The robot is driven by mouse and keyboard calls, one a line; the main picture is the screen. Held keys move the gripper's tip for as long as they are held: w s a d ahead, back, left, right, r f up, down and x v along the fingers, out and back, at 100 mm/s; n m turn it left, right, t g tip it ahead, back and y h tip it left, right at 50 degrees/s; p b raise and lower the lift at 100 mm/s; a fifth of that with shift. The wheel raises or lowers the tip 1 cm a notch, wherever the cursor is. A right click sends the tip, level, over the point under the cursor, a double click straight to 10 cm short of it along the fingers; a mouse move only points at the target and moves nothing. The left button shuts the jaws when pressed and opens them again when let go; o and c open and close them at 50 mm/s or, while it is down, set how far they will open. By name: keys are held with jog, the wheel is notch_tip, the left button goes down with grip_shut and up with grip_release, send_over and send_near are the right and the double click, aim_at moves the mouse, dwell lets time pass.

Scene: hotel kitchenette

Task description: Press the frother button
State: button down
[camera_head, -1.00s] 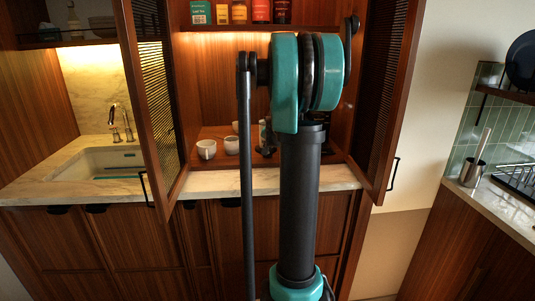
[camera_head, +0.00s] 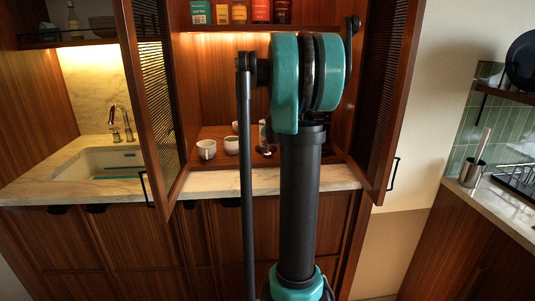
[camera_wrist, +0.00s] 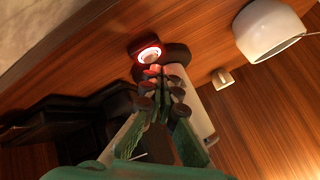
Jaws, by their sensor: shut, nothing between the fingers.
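The frother's button (camera_wrist: 149,54) shows in the wrist view as a glowing white ring with a red rim on a dark base. A pale upright body, apparently the frother (camera_wrist: 188,76), stands behind my fingers and is partly hidden by them. My gripper (camera_wrist: 154,72) is shut and empty, its fingertips lit red right at the button's near side. I cannot tell whether they touch it. In the head view the frother (camera_head: 262,131) is mostly hidden behind my arm, on the cabinet's wooden shelf.
A white mug (camera_wrist: 268,32) is right of the button in the wrist view. A small pale block (camera_wrist: 222,78) lies between. In the head view, mugs (camera_head: 206,149) stand left of my arm. Open cabinet doors (camera_head: 150,95) flank it on both sides. A sink (camera_head: 98,162) is at left.

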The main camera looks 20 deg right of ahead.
jog(key=shift+r, duration=0.25)
jog(key=shift+r, duration=2.55)
